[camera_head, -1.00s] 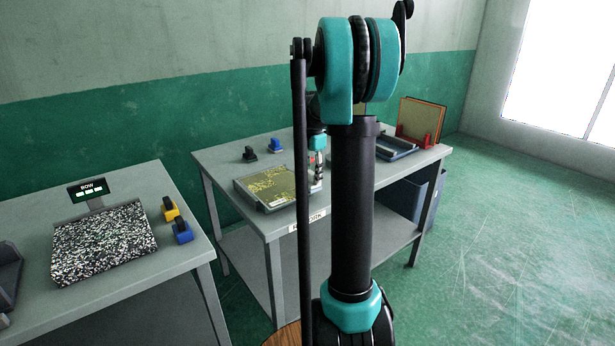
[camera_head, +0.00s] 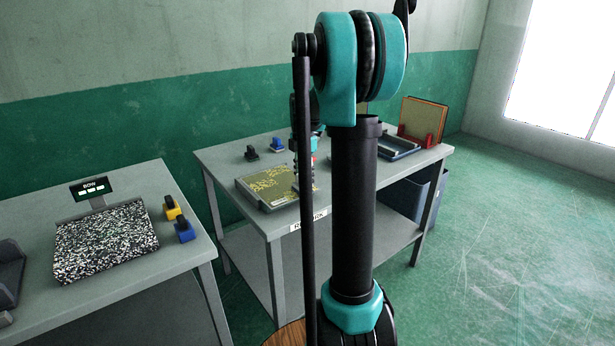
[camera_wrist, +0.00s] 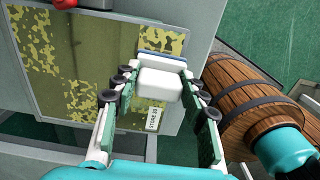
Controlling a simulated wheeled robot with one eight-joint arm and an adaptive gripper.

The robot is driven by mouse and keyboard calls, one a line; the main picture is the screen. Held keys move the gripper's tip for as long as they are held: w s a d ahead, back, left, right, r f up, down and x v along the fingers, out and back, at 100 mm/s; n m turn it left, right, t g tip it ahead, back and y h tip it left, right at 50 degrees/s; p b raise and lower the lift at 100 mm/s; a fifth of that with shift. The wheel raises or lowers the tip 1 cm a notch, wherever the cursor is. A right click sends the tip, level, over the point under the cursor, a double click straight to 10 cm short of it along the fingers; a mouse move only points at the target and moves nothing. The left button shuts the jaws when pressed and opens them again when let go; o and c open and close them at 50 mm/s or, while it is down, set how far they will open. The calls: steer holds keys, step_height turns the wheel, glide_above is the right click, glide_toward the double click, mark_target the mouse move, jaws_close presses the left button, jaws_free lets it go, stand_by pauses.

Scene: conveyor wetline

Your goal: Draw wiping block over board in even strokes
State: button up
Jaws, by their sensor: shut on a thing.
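The board (camera_wrist: 75,95) lies in a grey tray on the work table, covered with patchy yellow-green residue. It also shows in the head view (camera_head: 262,192). Dark cleared bands run over part of it in the wrist view. A white wiping block (camera_wrist: 160,84) with a blue-grey far edge sits between the fingers of my gripper (camera_wrist: 160,95). The gripper is shut on it, over the board's right part in the wrist view. I cannot tell whether the block touches the board. In the head view my arm hides most of the gripper and the block.
A black block (camera_head: 251,154) and a blue block (camera_head: 277,145) stand behind the board. A blue-grey tray (camera_head: 400,148) and upright boards in a red rack (camera_head: 424,122) are at right. A wooden barrel (camera_wrist: 245,100) is close beside the gripper.

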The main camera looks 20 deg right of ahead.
steer(key=shift+s+a+r, duration=0.1)
steer(key=shift+s+a, duration=0.4)
steer(key=shift+a, duration=1)
steer(key=shift+s+a+f, duration=0.1)
steer(key=shift+s+a, duration=0.35)
steer(key=shift+a, duration=1)
steer(key=shift+s+a+r, duration=0.1)
steer(key=shift+s+a, duration=0.4)
steer(key=shift+a, duration=1)
steer(key=shift+s+a, duration=0.3)
steer(key=shift+a, duration=0.55)
steer(key=shift+s+a, duration=0.25)
steer(key=shift+a, duration=0.55)
steer(key=shift+w+d, duration=0.9)
steer(key=shift+d, duration=0.3)
steer(key=shift+w+d, duration=0.85)
steer(key=shift+d, duration=0.3)
steer(key=shift+w+d, duration=0.9)
steer(key=shift+d, duration=0.3)
steer(key=shift+w+d, duration=0.95)
steer(key=shift+d, duration=0.3)
steer(key=shift+w+d, duration=0.95)
steer(key=shift+d, duration=0.25)
